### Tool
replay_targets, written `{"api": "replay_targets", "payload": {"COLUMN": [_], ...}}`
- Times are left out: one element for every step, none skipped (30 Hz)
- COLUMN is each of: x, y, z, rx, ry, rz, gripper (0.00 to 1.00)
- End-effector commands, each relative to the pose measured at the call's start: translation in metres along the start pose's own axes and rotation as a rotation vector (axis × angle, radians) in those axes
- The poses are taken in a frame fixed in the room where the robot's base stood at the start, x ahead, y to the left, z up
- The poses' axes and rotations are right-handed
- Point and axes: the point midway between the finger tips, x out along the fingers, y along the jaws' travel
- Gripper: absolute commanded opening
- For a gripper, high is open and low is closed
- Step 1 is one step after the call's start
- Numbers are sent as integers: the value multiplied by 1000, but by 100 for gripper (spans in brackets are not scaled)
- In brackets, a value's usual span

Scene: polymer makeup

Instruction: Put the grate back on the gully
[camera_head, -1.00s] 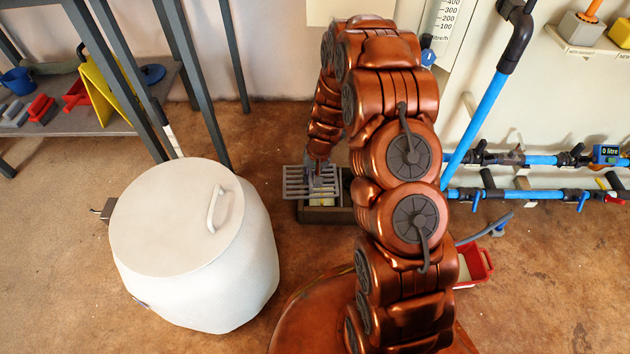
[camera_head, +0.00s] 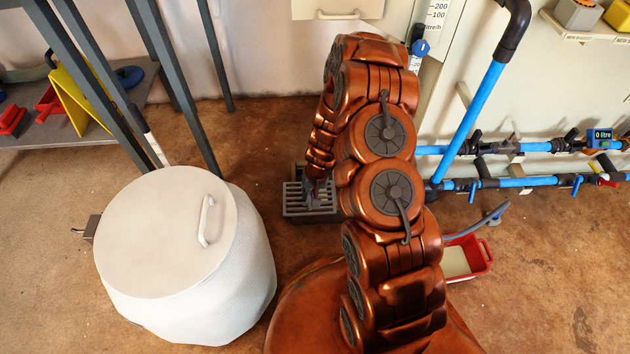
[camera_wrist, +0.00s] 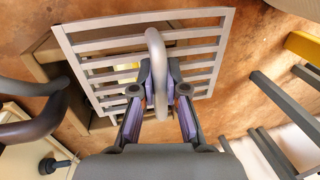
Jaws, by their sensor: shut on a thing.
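The grate (camera_wrist: 205,42) is a pale grey metal frame with parallel bars and a raised, curved handle (camera_wrist: 155,45). My gripper (camera_wrist: 159,78) is shut on this handle, with one finger on each side. In the head view the grate (camera_head: 292,197) lies over the gully (camera_head: 311,217), a grey box-like frame on the floor. In the wrist view the gully's rim (camera_wrist: 42,62) shows past the grate's left side, and the grate looks turned slightly against it. I cannot tell whether the grate touches the rim. My arm hides the gully's right part in the head view.
A large white lidded drum (camera_head: 185,255) stands left of the gully. A red tray (camera_head: 468,260) lies on the floor to the right. Blue pipes (camera_head: 520,182) run along the right wall. A grey-legged table (camera_head: 75,135) stands at the back left.

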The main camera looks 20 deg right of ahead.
Motion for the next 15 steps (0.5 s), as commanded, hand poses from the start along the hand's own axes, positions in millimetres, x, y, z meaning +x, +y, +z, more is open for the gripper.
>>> {"api": "replay_targets", "payload": {"x": [3, 3, 3, 3, 3, 3, 4, 4, 4, 4, 4, 5, 5, 5, 5], "y": [4, 5, 7, 9, 11, 12, 13, 15, 18, 18, 20, 21, 23, 24, 25], "z": [-10, -14, -23, -29, -34, -39, -44, -50, -58, -62, -66, -71, -75, -79, -83], "rx": [1, 2, 1, 0, 1, 2, 2, 3, 5, 3, 2, 4, 5, 5, 5], "ry": [2, 0, 3, 5, 5, 1, 1, 3, 5, 4, 2, 1, 2, 2, 2], "rz": [1, -1, 0, 2, 1, -1, -1, 1, 0, 0, 0, -1, 0, 0, 0], "gripper": [0, 0, 0, 0, 0, 0, 0, 0, 0, 0, 0, 0, 0, 0, 0]}}
